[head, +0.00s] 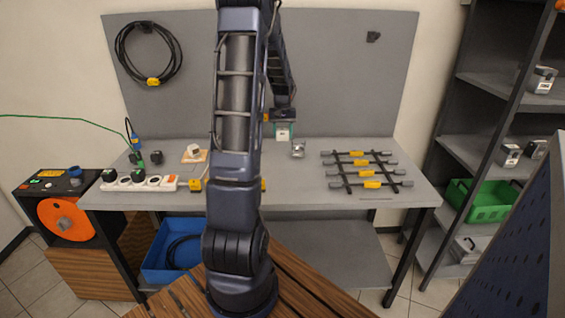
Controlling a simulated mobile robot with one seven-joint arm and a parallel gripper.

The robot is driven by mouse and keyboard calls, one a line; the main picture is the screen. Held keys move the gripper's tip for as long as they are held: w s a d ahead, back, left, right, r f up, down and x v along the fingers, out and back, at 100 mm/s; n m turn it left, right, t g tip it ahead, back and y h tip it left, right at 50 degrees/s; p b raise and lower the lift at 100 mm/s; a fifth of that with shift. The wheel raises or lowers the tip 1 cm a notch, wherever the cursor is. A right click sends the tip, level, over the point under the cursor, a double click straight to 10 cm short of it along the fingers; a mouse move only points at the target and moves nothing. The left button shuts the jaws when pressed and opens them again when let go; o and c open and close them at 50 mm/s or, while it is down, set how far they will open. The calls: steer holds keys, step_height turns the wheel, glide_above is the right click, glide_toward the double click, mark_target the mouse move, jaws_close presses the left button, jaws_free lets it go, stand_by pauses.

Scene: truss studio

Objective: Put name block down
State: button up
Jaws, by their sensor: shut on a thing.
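My gripper (283,122) hangs over the back middle of the grey workbench (300,185), partly behind my own arm. It is shut on a small whitish block with a teal edge (283,134), which I take to be the name block. The block is small in the head view, and no lettering on it can be read. I cannot tell whether its underside touches the bench top or is just above it.
A small metallic object (298,150) stands just right of the held block. A dark rack with yellow labels (366,172) lies at the bench's right. A white power strip (140,183) lies at the left. Bare bench lies between the metallic object and the rack.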

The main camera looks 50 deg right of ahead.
mark_target(282, 167)
step_height(282, 167, down, 14)
stand_by(0.6)
steer(key=o, duration=1)
steer(key=shift+f, duration=0.15)
steer(key=shift+c, duration=0.2)
